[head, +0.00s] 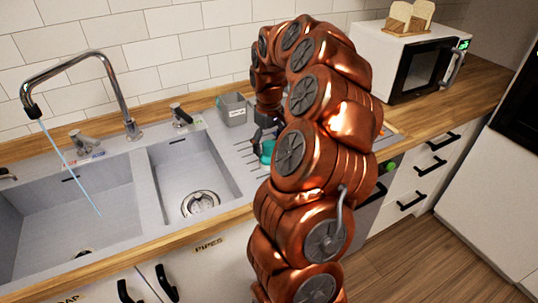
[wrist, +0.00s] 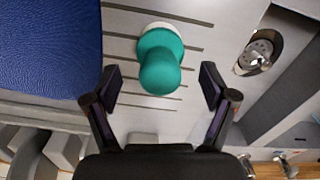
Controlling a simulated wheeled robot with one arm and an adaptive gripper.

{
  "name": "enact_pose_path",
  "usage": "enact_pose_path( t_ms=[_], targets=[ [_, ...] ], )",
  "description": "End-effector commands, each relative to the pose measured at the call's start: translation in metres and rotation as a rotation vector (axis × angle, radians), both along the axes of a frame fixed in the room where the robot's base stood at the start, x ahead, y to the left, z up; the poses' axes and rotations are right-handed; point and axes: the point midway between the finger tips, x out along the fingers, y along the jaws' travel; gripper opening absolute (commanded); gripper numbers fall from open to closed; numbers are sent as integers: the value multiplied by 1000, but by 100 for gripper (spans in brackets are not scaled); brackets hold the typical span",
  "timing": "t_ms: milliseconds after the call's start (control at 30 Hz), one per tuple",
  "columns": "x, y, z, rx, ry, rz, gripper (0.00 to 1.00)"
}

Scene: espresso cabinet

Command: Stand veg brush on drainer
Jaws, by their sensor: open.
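The veg brush (wrist: 161,62) has a rounded teal body with a pale white part at its far end in the wrist view. It appears to stand on the ridged drainer (wrist: 200,120), though the contact is not clear from above. In the head view the teal brush (head: 267,152) shows beside my arm, partly hidden by it. My gripper (wrist: 161,84) is open, with one dark finger on each side of the brush and a visible gap to each. In the head view my gripper (head: 262,134) is just above the brush, mostly hidden by my arm.
A grey caddy (head: 233,108) stands behind the drainer. The small sink bowl (head: 185,170) lies to the left, with a running tap (head: 120,95) beyond. A blue surface (wrist: 45,45) fills the wrist view's upper left. A microwave (head: 410,60) stands back right.

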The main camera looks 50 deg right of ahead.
Motion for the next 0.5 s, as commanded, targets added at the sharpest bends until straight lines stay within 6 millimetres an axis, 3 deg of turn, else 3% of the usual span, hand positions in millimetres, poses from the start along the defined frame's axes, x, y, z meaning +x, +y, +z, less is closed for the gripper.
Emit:
enact_pose_path(
  t_ms=[200,500],
  targets=[
    [1,-1,35,-4,-7,0,84],
    [0,0,68,-1,-2,-1,84]
  ],
)
